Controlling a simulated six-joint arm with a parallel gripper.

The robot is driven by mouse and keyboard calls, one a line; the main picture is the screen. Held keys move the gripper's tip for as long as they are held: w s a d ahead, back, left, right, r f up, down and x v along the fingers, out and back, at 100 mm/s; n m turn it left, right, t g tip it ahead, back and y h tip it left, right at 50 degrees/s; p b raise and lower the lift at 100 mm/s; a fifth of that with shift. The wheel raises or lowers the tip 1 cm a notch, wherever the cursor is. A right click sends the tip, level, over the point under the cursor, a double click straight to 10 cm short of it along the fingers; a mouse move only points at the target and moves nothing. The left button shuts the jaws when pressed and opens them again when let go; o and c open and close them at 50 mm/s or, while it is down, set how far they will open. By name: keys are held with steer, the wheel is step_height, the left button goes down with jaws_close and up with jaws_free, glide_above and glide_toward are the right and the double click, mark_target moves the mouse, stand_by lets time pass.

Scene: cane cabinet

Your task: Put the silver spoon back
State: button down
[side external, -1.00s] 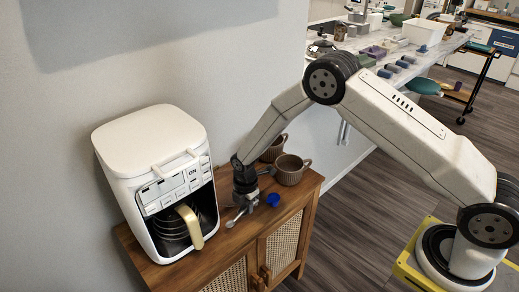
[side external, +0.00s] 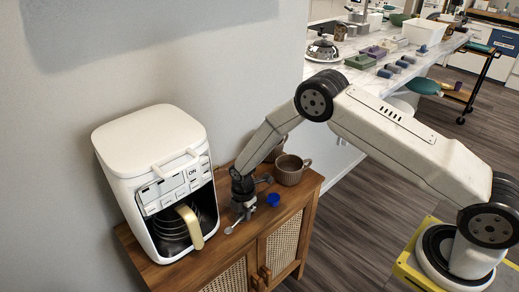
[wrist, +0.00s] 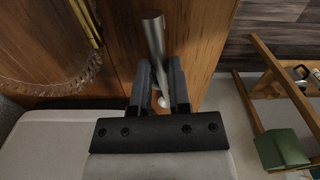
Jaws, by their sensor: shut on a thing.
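The silver spoon (side external: 237,223) is at my gripper (side external: 244,208), above or against the cabinet top in front of the coffee machine. My gripper is shut on it, pointing down. In the side view its small round end points down and left. In the wrist view a silver rod (wrist: 153,35), which looks like part of the spoon, runs between the fingers of my gripper (wrist: 161,88). Whether the spoon touches the wood is unclear. A small blue cup (side external: 273,199) stands just right of my gripper.
A white coffee machine (side external: 155,150) with a glass jug stands left of my gripper. Two brown mugs, one in front (side external: 289,170), stand behind and right. The wooden cabinet (side external: 290,215) has clear top near its front edge. A wall rises behind.

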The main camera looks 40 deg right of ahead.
steer(key=shift+f, duration=0.1)
steer(key=c, duration=0.6)
jaws_free()
steer(key=shift+s+r, duration=0.1)
steer(key=shift+r, duration=3.75)
